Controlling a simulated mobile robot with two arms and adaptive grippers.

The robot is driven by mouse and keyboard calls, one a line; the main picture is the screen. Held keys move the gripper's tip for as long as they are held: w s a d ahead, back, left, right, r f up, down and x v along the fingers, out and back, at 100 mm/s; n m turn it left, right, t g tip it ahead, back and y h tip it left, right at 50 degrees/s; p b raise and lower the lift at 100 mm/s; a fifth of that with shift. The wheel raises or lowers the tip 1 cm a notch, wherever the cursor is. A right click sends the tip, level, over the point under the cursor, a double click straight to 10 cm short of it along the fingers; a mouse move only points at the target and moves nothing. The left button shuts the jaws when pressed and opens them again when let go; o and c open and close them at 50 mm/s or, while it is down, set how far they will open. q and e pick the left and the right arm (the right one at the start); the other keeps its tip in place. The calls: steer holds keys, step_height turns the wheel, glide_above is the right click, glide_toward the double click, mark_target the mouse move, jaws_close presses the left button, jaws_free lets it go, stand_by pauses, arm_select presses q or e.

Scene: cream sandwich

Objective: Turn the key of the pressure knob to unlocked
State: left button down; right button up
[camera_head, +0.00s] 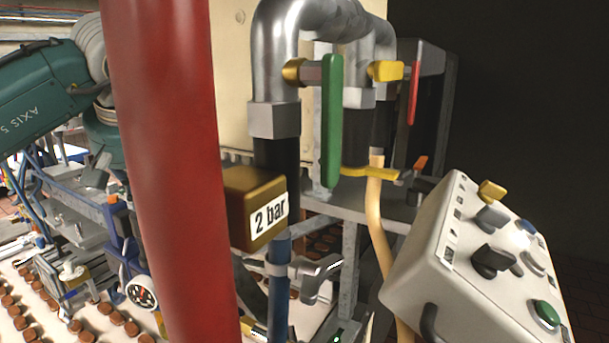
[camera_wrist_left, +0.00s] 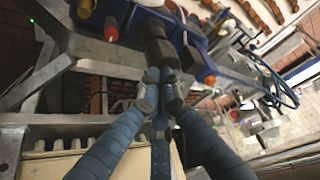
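In the head view a white control box (camera_head: 425,287) stands tilted at the right. It carries dark rotary knobs (camera_head: 492,260), a small yellow part (camera_head: 491,190) that may be a key, and a green button (camera_head: 546,313). A brass block (camera_head: 240,205) labelled "2 bar" sits left of it. I cannot tell which knob is the pressure knob or how its key stands. In the left wrist view the blue fingers of what looks like my left gripper (camera_wrist_left: 160,92) converge near a dark block (camera_wrist_left: 158,45). Contact there is unclear. My right gripper is not in view.
A thick red column (camera_head: 170,170) blocks part of the head view. Metal pipes carry a green lever (camera_head: 332,120), yellow levers (camera_head: 385,71) and a red lever (camera_head: 414,92). A teal arm (camera_head: 45,90) and rows of brown biscuits (camera_head: 110,317) show at the left.

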arm_select(q)
steer(key=shift+s+d, duration=0.25)
stand_by(0.4)
step_height(320, 180, up, 6)
stand_by(0.5)
